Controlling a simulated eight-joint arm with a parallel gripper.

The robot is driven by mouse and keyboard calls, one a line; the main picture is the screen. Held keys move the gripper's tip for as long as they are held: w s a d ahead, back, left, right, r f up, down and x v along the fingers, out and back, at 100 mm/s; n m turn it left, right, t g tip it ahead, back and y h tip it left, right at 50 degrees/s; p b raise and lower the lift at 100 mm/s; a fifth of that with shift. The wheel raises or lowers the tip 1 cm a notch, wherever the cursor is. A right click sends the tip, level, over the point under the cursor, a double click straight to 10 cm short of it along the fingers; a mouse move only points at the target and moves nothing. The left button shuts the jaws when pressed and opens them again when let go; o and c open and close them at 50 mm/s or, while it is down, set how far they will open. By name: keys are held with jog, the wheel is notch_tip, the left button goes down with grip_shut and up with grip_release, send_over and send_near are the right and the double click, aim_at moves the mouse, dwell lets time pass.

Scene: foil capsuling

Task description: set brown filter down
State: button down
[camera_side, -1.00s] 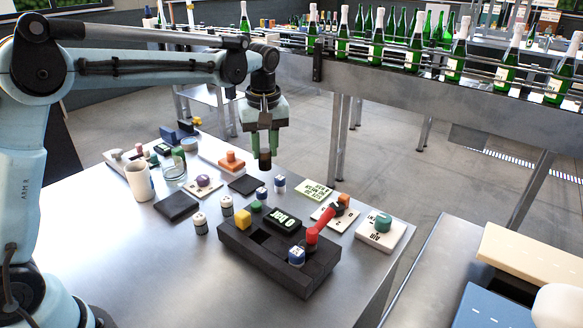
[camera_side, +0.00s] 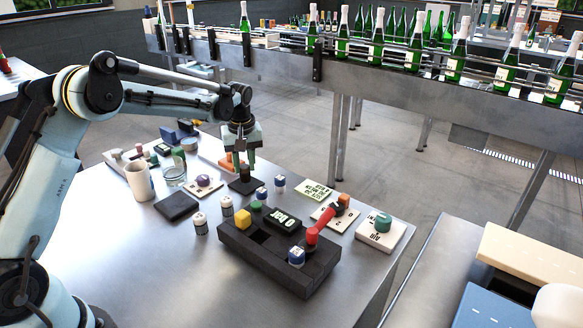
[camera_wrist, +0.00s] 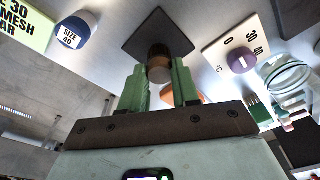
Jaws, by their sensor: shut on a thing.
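The brown filter (camera_side: 245,173) is a small, dark, upright cylinder between the green fingertips of my gripper (camera_side: 243,163). My gripper is shut on it, low over a dark square pad (camera_side: 246,186). In the wrist view the brown filter (camera_wrist: 158,70) shows its lighter brown end between the two fingers, in front of the dark pad (camera_wrist: 150,25). Its far end appears at or very near the pad; I cannot tell if it touches.
An orange-knobbed block (camera_side: 227,163) stands just behind my gripper. A purple-knobbed plate (camera_side: 204,186), glass jar (camera_side: 174,176) and white mug (camera_side: 139,182) stand left. A dark control box (camera_side: 265,265) with a red lever lies in front.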

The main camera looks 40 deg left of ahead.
jog(key=shift+f, duration=0.45)
jog(key=c, duration=0.8)
grip_release()
jog(key=shift+f, duration=0.1)
jog(key=s+d+r+m+t, duration=0.1)
jog(key=s+d+r, duration=0.2)
jog(key=r, duration=0.5)
jog(key=s+d+r+m+t, duration=0.1)
jog(key=s+d+r+m, duration=0.1)
jog(key=r, duration=0.6)
jog(key=s+d+f+m+t, duration=0.1)
jog(key=s+d+f+m, duration=0.1)
jog(key=s, duration=0.3)
jog(key=s+d+f+m+t, duration=0.1)
jog(key=s+d+m+t, duration=0.1)
jog(key=s, duration=0.4)
jog(key=s+d+f+m+t+h, duration=0.1)
jog(key=s+d+f+m, duration=0.1)
jog(key=s+d+m, duration=0.2)
jog(key=shift+s+d+f, duration=0.1)
jog(key=shift+s+f, duration=0.1)
jog(key=shift+s, duration=0.45)
jog(key=shift+s+d+f, duration=0.1)
jog(key=shift+s+f, duration=0.05)
jog(key=shift+s, duration=0.45)
